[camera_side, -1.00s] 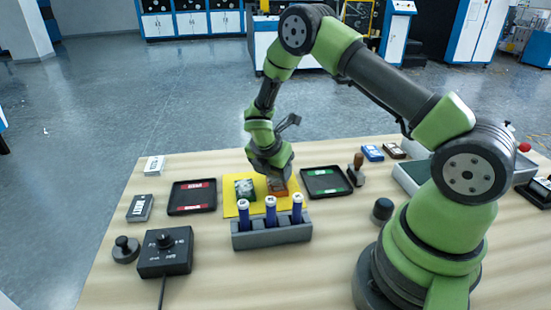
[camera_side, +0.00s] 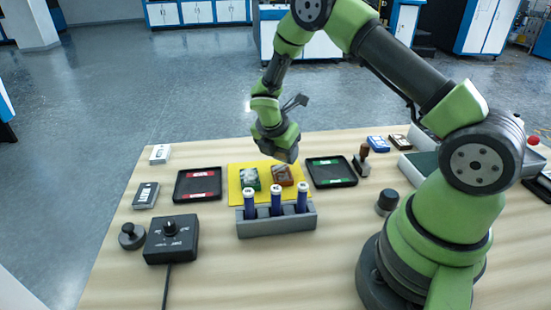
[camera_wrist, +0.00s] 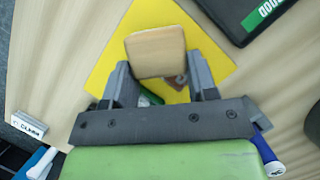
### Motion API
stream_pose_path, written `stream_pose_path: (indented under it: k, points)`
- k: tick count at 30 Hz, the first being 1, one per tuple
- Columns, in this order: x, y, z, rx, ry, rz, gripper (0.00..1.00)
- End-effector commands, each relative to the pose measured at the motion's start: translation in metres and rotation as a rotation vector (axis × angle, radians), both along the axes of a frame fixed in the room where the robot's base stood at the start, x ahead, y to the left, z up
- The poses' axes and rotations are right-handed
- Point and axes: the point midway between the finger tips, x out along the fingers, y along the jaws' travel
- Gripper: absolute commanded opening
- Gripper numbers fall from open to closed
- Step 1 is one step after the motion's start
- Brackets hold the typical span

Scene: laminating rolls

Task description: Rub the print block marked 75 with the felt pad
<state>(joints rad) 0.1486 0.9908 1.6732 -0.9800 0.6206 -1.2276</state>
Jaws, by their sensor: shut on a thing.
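My gripper (camera_side: 285,150) is above the right part of a yellow mat (camera_side: 236,198). In the wrist view my gripper (camera_wrist: 158,75) is shut on a beige, square-faced block, apparently the felt pad (camera_wrist: 155,45). The pad is hard to make out in the side view. On the mat lie a green block (camera_side: 250,178) and a reddish-brown block (camera_side: 282,176), side by side. The gripper is above the brown one, apart from it. The pad and fingers mostly hide both blocks in the wrist view. I cannot read a 75 on either block.
A grey rack (camera_side: 262,227) with blue-bodied tubes stands in front of the mat. Black trays with red labels (camera_side: 198,185) and green labels (camera_side: 330,171) flank it. A wooden-handled stamp (camera_side: 362,160) is at right. A black control box (camera_side: 171,240) is at front left.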

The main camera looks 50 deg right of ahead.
Motion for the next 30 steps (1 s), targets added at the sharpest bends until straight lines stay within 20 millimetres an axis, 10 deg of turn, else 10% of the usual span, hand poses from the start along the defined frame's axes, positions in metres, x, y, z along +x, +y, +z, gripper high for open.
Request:
stream_pose_path:
  k: [30]
  points:
    - [0.0,0.0,0.061,0.001,0.001,0.001,0.31]
